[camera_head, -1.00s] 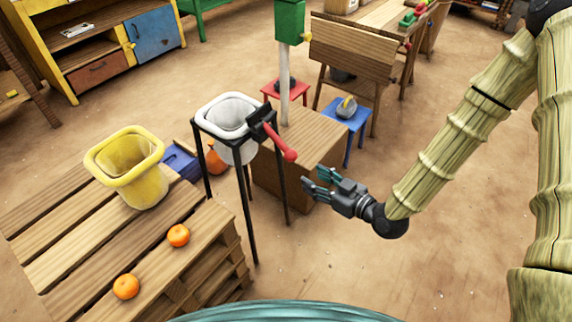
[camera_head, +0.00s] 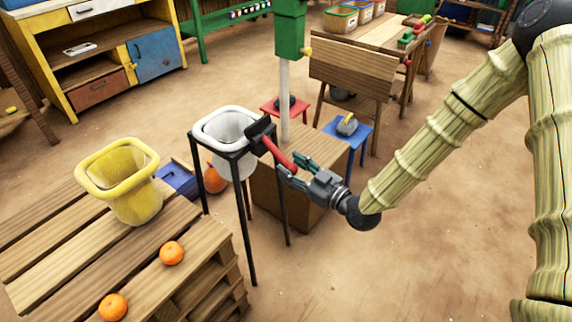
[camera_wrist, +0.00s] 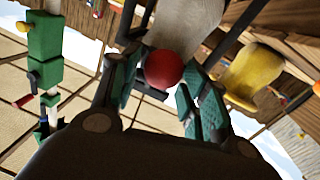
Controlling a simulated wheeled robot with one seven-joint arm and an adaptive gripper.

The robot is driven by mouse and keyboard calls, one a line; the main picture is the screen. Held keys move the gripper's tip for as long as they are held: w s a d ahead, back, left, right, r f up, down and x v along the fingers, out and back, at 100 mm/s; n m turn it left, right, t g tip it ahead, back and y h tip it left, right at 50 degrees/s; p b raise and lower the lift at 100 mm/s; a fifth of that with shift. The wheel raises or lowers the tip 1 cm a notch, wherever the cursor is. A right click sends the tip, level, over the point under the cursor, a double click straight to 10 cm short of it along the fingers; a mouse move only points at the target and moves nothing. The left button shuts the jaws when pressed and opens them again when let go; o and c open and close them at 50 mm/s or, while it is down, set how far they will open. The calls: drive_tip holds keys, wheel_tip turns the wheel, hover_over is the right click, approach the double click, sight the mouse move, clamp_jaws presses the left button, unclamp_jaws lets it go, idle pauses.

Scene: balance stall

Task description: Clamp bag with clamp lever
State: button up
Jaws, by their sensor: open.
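The white bag (camera_head: 226,127) hangs open in a black four-legged stand (camera_head: 284,200). A black clamp (camera_head: 260,130) sits at the stand's right side, with a red clamp lever (camera_head: 279,154) sloping down to the right. My gripper (camera_head: 297,168) is open, with its teal fingers at the lever's lower end. In the wrist view the lever's round red end (camera_wrist: 164,69) shows between my fingers (camera_wrist: 150,92), and the bag (camera_wrist: 185,25) is behind it. I cannot tell whether the fingers touch the lever.
A yellow bucket (camera_head: 122,180) and two oranges (camera_head: 172,252) are on the wooden pallets (camera_head: 60,225) at left. A wooden box (camera_head: 300,190) and a green-topped post (camera_head: 289,35) stand behind my gripper. A blue stool (camera_head: 352,134) is farther right. Floor at lower right is clear.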

sight(276, 149)
drive_tip(key=shift+x, duration=1.35)
clamp_jaws()
